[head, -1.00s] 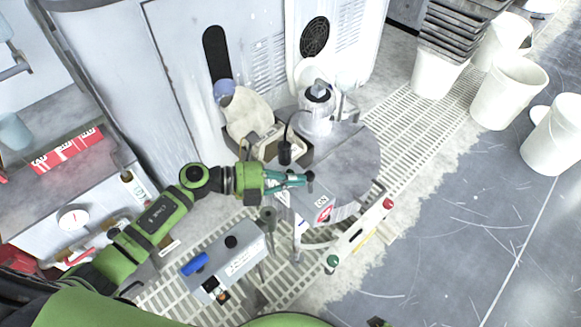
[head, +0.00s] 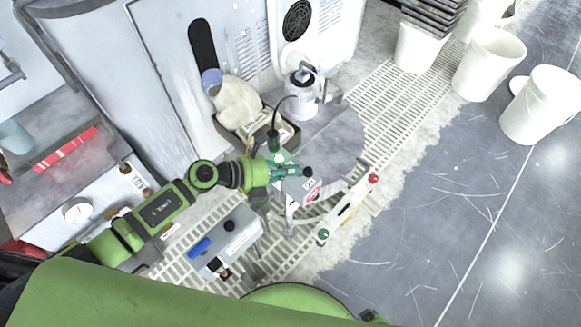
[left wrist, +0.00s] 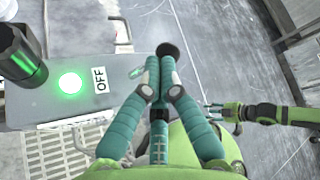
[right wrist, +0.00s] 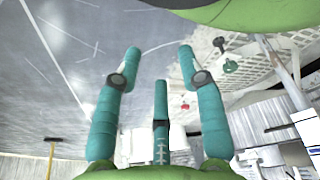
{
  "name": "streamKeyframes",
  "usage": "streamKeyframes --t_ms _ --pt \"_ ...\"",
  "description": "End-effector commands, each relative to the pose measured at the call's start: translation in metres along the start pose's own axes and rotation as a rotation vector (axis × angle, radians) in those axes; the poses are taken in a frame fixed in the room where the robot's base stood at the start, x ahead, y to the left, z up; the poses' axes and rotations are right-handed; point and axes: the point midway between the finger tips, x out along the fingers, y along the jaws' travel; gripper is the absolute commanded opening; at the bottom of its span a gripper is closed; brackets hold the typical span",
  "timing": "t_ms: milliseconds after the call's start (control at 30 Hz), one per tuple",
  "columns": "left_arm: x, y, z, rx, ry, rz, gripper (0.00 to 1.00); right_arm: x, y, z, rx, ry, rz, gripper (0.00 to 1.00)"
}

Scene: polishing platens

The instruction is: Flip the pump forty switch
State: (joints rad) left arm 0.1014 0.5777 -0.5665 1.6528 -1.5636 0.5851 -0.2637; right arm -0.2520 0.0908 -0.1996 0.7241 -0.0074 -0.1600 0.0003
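My left gripper (head: 290,173) reaches over the small platform with a white ON label (head: 309,184) and a red sign. Its fingers (left wrist: 159,68) are together at a round black knob (left wrist: 167,50), which shows at the fingertips in the head view (head: 308,172). Whether they grip the knob or only touch it, I cannot tell. The left wrist view shows a grey panel (left wrist: 130,70) with an OFF label (left wrist: 100,79) and a lit green lamp (left wrist: 70,82). My right gripper (right wrist: 159,62) is open and empty. The knob's stem is hidden by the fingers.
A black cylinder (left wrist: 20,55) on a cable hangs close to the lamp. A grey box with a blue handle (head: 199,248) stands below my left arm. A rail with red (head: 374,178) and green (head: 323,234) knobs lies nearby.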

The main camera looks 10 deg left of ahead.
Motion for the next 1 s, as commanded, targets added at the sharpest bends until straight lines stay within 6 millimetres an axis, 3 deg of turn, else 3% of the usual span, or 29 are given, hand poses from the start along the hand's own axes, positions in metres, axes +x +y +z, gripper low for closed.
streamKeyframes --t_ms 233,767,867,1000 --pt "-0.005 -0.01 0.007 -0.001 0.0 0.0 0.0 -0.014 0.001 -0.004 0.0 -0.001 0.0 0.4" --pt "-0.005 -0.009 0.007 -0.001 0.0 0.0 0.0 -0.013 0.001 -0.002 0.001 -0.005 0.0 0.4" --pt "-0.005 -0.009 0.007 -0.001 0.0 0.0 0.0 -0.014 0.0 0.005 0.002 -0.024 0.0 0.4" --pt "-0.012 -0.009 0.016 0.001 0.0 0.003 0.0 -0.019 -0.002 0.033 0.004 -0.088 -0.004 0.4"
